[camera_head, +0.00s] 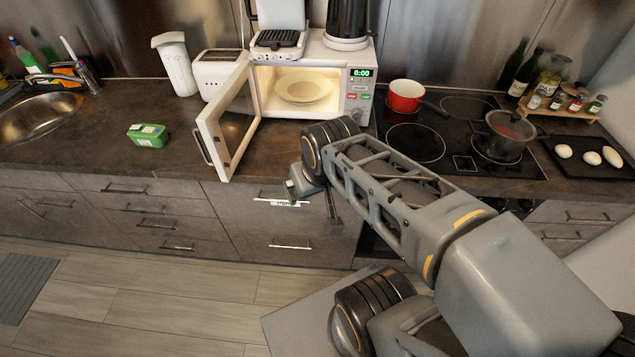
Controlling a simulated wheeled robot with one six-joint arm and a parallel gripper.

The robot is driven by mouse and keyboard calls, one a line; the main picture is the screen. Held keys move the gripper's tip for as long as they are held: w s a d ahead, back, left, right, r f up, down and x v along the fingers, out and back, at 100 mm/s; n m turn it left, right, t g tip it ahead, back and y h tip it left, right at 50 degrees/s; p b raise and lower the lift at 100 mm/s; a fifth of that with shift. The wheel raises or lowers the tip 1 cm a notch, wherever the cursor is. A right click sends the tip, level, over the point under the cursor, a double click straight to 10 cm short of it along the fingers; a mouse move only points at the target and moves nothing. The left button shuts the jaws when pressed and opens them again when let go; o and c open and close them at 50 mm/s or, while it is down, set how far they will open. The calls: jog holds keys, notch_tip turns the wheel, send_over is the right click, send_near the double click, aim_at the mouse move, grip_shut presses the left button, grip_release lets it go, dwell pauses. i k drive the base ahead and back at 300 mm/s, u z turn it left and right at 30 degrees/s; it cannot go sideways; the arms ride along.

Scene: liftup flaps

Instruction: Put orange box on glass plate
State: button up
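A round, pale plate (302,89) lies inside the lit microwave (357,92), whose door (229,120) stands open to the left. I see no clearly orange box. A small green box (148,135) lies on the counter left of the door, and an orange item (66,72) is by the sink, too small to make out. My gripper (316,198) is in front of the counter edge, below and in front of the microwave, apart from the plate and the green box. Its fingers are partly hidden by the wrist, and their opening is unclear.
The open door juts over the counter's front edge, between the green box and the microwave opening. A red pot (404,96) and a lidded pan (503,135) stand on the hob at right. A toaster (219,72) is behind the door. The counter around the green box is clear.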

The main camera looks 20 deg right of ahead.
aim_at(304, 87)
jog(key=u, duration=2.05)
jog(key=i, duration=1.9)
jog(key=z, duration=3.75)
jog(key=i, duration=0.5)
jog(key=u, duration=0.05)
